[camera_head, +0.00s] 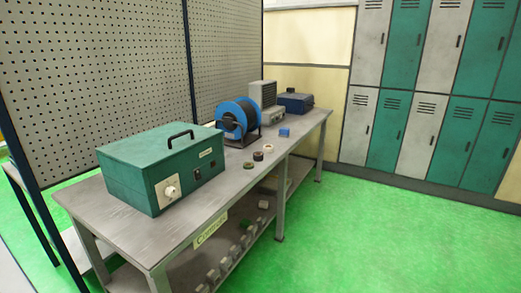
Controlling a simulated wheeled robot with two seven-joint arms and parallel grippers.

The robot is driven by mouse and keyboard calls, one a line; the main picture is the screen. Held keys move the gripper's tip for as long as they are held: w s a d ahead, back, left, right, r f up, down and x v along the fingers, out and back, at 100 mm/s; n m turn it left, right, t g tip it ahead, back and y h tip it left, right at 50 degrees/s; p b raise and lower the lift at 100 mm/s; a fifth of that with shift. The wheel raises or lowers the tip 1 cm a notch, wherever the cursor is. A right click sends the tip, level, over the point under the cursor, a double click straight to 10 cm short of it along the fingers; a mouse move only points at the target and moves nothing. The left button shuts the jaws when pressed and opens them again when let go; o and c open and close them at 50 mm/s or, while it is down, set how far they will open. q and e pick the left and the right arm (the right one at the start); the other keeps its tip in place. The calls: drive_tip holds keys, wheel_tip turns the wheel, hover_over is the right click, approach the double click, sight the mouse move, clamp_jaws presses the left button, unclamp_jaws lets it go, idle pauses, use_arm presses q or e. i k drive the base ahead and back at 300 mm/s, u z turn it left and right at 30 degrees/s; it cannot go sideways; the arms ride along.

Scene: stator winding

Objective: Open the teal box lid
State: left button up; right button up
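A teal box (133,187) stands near the front end of a grey workbench in the head view. Its lid (145,146) looks closed and carries a black handle (180,137) on top. The front face has a pale dial (171,189), a small dark switch (197,174) and a small label. The inside of the box is hidden. Neither of my grippers shows in this view.
The workbench (110,217) also holds a blue cable reel (238,116), several small rolls, a small blue block (284,132), a grey device and a dark blue box (295,102). A pegboard stands behind. Lockers (418,140) line the right wall. Green floor (350,230) in front is clear.

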sight(145, 151)
drive_tip(key=z, duration=0.3)
drive_tip(key=i, duration=1.5)
drive_tip(key=u, duration=0.45)
